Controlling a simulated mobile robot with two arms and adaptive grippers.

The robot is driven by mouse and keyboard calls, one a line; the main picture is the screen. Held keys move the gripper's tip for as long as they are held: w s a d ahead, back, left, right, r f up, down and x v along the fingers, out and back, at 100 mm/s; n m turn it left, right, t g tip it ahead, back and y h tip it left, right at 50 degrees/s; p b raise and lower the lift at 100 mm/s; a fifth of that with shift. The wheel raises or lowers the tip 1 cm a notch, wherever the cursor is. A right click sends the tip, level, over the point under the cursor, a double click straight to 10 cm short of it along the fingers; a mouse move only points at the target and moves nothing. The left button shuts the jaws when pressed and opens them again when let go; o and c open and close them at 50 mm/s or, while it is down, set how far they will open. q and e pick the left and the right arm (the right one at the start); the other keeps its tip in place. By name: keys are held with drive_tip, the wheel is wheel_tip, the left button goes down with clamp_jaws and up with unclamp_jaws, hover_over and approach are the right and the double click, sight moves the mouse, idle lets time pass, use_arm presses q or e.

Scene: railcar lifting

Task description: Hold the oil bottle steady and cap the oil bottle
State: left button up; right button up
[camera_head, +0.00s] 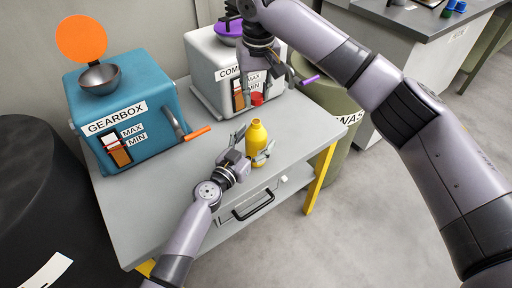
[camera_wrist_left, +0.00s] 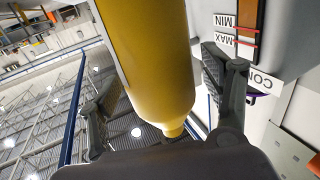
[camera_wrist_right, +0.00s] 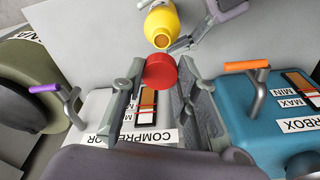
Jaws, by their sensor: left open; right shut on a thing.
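The yellow oil bottle (camera_head: 257,140) stands upright near the front edge of the grey table, its mouth uncovered in the right wrist view (camera_wrist_right: 161,40). My left gripper (camera_head: 252,149) is open, with its fingers on either side of the bottle. In the left wrist view the bottle (camera_wrist_left: 152,60) lies between the two spread fingers. My right gripper (camera_head: 258,88) is shut on the red cap (camera_wrist_right: 160,71), which also shows in the head view (camera_head: 257,99). It holds the cap above and behind the bottle, apart from its mouth.
The blue gearbox (camera_head: 150,150) with its orange-handled lever stands left on the table (camera_head: 150,220). The compressor (camera_head: 205,72) stands behind the bottle, with a purple-handled lever. A green waste bin (camera_head: 335,100) is to the right.

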use_arm(q)
drive_tip(key=shift+w+d, duration=0.15)
drive_tip(key=shift+w, duration=0.05)
drive_tip(key=shift+c, duration=0.5)
clamp_jaws()
use_arm(e)
hover_over(256, 121)
drive_tip(key=shift+s+f, duration=0.2)
drive_tip(key=shift+f, duration=2.3)
drive_tip(key=shift+f, duration=0.9)
drive_tip(key=shift+f, duration=0.55)
